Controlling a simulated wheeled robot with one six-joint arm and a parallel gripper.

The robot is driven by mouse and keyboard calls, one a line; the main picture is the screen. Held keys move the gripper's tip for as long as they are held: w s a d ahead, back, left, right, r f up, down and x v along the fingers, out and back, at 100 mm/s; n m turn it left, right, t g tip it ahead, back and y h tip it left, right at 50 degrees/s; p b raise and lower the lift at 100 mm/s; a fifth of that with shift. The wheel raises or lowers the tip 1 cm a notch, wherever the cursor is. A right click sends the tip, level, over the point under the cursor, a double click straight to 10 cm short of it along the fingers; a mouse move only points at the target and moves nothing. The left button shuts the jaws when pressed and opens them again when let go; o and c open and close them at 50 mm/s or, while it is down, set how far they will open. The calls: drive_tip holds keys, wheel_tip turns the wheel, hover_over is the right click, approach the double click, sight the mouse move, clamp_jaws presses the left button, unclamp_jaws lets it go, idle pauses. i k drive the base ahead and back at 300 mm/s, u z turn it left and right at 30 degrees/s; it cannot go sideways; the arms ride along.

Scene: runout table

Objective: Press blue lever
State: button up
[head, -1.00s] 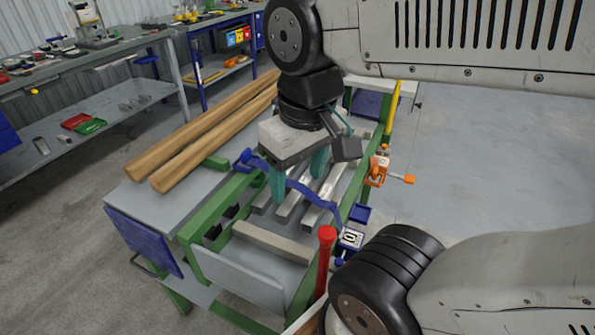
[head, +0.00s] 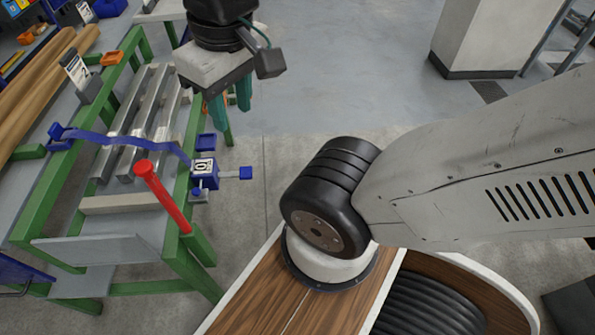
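A small blue unit (head: 205,174) with a white label reading like 0 is fixed at the right side of the green-framed table (head: 195,262). A short lever with a blue end (head: 245,173) sticks out of it to the right. My gripper (head: 230,108) points down beyond the unit, above and past the table's right edge. Its two teal fingers look apart, with nothing seen between them. It does not appear to touch the lever. A wavy blue bar (head: 120,140) crosses the table and ends near the unit.
A red post (head: 162,195) leans near the front right of the table. Metal bars (head: 150,110) lie on it, and wooden poles (head: 35,95) lie along the left. A blue tray-like piece (head: 205,142) sits behind the unit. Floor to the right (head: 330,90) is clear.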

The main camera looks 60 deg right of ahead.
sight(244, 172)
drive_tip(key=z, duration=0.15)
drive_tip(key=k, duration=0.5)
drive_tip(key=z, duration=0.75)
drive_tip(key=i, duration=1.15)
drive_tip(key=u, duration=0.7)
